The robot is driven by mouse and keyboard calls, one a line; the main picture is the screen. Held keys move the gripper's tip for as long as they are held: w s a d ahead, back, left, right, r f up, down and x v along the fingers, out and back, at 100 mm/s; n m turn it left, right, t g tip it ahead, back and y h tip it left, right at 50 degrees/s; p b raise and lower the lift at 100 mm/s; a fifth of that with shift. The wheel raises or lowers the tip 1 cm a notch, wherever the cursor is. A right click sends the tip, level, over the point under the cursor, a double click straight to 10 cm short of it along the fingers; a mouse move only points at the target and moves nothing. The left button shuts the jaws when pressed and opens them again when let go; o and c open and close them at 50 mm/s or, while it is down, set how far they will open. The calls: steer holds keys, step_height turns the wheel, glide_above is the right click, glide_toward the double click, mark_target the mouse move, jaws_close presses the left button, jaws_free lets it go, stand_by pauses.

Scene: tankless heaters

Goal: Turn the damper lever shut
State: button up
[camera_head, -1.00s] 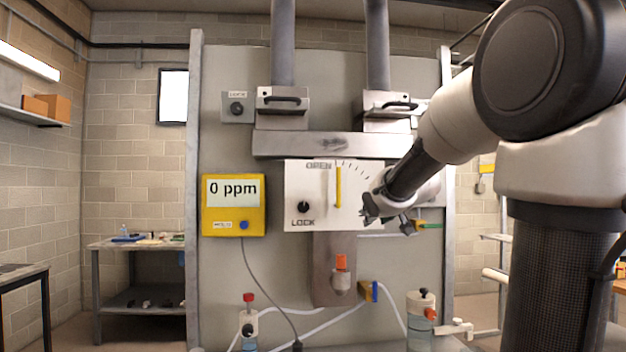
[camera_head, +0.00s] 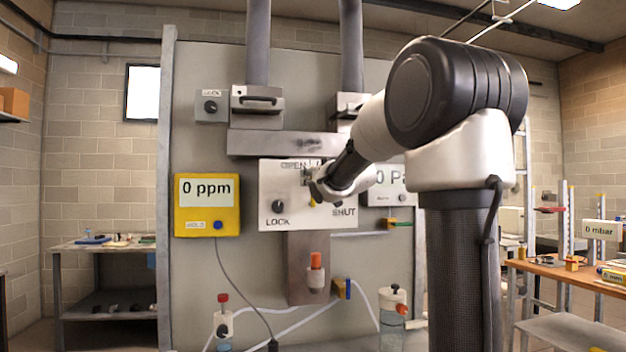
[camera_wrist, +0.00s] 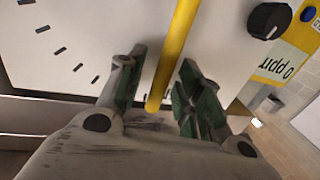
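The damper lever is a yellow bar, mostly hidden behind my gripper in the head view. In the wrist view the lever (camera_wrist: 172,55) runs down between my two green-padded fingers, with a gap on either side. My gripper (camera_head: 316,190) is in front of the white damper plate (camera_head: 270,187), open around the lever and not closed on it. The plate carries the words OPEN at the top, SHUT at lower right and LOCK at lower left. A black lock knob (camera_head: 278,206) is on the plate's left; it also shows in the wrist view (camera_wrist: 268,20).
A yellow meter (camera_head: 207,205) reading 0 ppm hangs left of the plate. A white 0 Pa display (camera_head: 390,185) is to the right, partly behind my arm. Below are an orange-topped fitting (camera_head: 316,272) and bottles with hoses.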

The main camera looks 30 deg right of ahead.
jaws_close()
